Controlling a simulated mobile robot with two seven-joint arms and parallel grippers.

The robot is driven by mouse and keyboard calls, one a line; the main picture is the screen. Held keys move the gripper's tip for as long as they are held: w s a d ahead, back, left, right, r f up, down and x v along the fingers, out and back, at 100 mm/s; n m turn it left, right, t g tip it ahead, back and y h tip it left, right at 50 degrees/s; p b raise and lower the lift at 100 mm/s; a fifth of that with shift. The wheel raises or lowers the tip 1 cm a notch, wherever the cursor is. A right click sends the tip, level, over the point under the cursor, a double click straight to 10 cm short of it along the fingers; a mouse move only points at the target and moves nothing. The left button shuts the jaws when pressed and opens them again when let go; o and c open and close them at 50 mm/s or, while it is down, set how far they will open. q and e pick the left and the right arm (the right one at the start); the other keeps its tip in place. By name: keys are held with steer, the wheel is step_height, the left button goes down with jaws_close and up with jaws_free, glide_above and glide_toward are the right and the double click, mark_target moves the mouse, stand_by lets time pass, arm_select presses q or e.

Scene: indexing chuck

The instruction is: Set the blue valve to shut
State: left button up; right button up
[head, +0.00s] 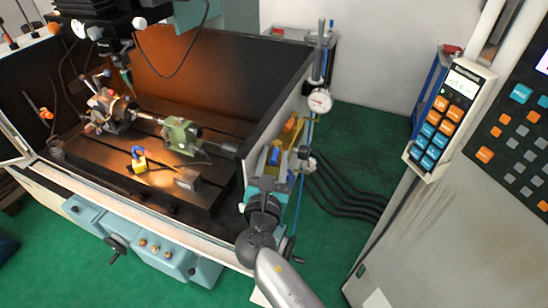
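A small blue part (274,156), which looks like a valve handle, shows by a yellow fitting (270,170) on the right end of the machine. My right gripper (283,165) reaches up to it from below, with its fingers at or very close to the blue part. Whether they touch it, and how far they are apart, is too small to tell. The handle's exact angle is also unclear. A second blue piece (137,152) stands on a yellow block (141,166) on the machine bed. My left gripper is not in view.
A dial gauge (320,101) on a post stands just behind my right gripper. Black hoses (345,196) run to its right. The machine's end wall (277,110) rises to its left. A control panel (510,130) with a pendant (450,117) stands at right.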

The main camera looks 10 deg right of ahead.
steer(key=shift+o, duration=0.5)
steer(key=shift+r+y, duration=0.1)
steer(key=shift+y, duration=0.4)
